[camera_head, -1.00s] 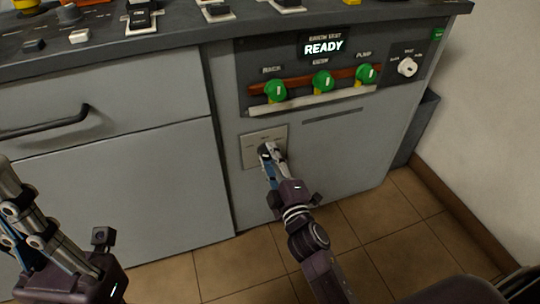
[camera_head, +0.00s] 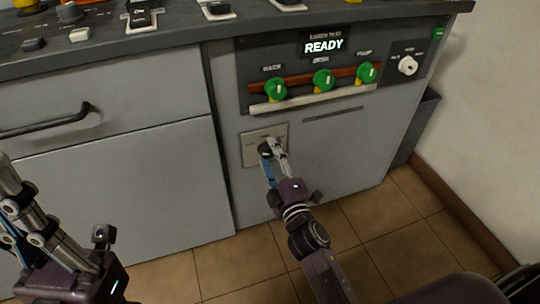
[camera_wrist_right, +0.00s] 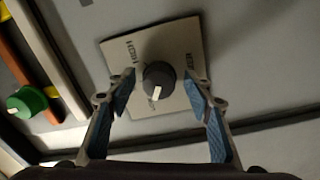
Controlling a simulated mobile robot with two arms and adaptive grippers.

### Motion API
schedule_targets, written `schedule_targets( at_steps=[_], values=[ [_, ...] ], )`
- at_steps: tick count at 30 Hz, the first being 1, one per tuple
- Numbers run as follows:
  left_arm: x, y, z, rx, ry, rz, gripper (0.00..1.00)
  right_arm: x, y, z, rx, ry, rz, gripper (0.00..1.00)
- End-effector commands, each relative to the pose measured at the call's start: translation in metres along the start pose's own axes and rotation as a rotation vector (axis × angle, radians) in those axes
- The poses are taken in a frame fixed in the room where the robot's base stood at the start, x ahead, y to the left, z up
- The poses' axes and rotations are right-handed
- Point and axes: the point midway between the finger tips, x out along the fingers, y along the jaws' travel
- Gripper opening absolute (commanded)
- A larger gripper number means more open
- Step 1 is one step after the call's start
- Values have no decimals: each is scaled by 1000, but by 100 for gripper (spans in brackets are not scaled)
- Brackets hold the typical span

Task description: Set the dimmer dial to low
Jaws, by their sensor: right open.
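The dimmer dial (camera_wrist_right: 158,76) is a dark round knob with a white pointer mark, on a square beige plate (camera_wrist_right: 182,55). In the head view the plate (camera_head: 250,150) sits low on the grey cabinet front, and my right gripper (camera_head: 272,150) mostly covers the dial. My right gripper (camera_wrist_right: 158,82) is open, with one blue-padded finger on each side of the dial and gaps between.
Above the plate is a dark panel with several green knobs (camera_head: 322,80), a white bar (camera_head: 312,100), a white rotary switch (camera_head: 407,66) and a READY display (camera_head: 324,46). A drawer handle (camera_head: 45,122) juts out at left. Tiled floor (camera_head: 375,225) is clear at right.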

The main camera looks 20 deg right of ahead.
Motion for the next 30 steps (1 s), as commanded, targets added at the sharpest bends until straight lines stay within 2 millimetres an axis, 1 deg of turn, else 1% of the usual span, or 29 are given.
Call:
schedule_targets(
  at_steps=[2,5,12,18,23,30],
  values=[
    [2,-1,-1,2,6,-1,0,-1,0,0,0,0,0,47],
    [1,-1,-1,2,5,-1,0,-9,-1,0,1,-1,-2,47],
    [1,0,0,1,2,0,0,-45,-1,1,3,-2,-3,47],
    [0,0,0,1,1,0,0,-68,-1,0,1,-1,-1,47],
    [0,0,0,0,1,0,0,-75,0,0,0,0,-1,47],
    [0,0,0,0,1,0,0,-75,0,0,0,0,0,47]
  ],
)
